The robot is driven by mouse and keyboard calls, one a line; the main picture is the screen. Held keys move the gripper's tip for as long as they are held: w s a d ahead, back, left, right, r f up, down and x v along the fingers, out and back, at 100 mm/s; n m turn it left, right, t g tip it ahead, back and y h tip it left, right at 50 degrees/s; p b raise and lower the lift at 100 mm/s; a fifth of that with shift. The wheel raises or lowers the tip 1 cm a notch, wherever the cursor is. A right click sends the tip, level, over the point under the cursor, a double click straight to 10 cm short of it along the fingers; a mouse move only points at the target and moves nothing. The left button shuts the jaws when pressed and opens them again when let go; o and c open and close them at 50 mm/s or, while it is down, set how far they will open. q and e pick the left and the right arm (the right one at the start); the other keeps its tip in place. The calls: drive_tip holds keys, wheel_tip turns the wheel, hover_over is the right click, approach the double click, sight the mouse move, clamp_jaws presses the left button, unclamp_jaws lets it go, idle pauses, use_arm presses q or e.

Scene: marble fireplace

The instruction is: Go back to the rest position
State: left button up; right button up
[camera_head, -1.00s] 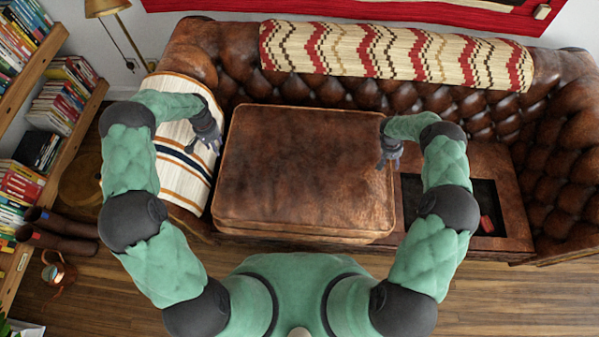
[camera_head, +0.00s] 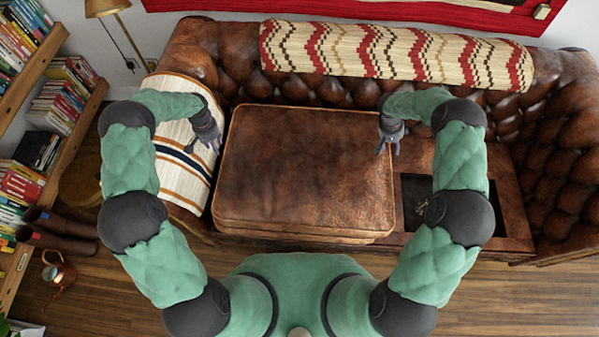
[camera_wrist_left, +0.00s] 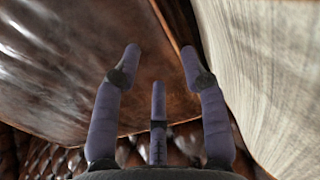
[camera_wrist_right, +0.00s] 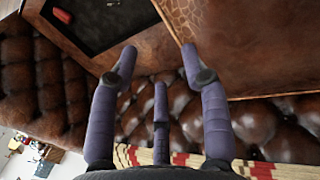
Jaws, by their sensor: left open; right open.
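My left gripper (camera_head: 214,147) is open and empty above the left edge of the brown leather seat cushion (camera_head: 300,170), beside the striped cloth on the sofa's left arm. In the left wrist view its fingers (camera_wrist_left: 158,70) are spread with nothing between them. My right gripper (camera_head: 388,150) is open and empty at the cushion's right edge. In the right wrist view its spread fingers (camera_wrist_right: 160,70) hold nothing, with the cushion and tufted back beyond. Whether either gripper touches the cushion cannot be told.
A dark open recess (camera_head: 412,202) lies in the sofa base right of the cushion. A small red object (camera_wrist_right: 62,16) lies in it. A zigzag-patterned cloth (camera_head: 395,52) covers the backrest. Wooden floor shows in front.

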idle(0.5)
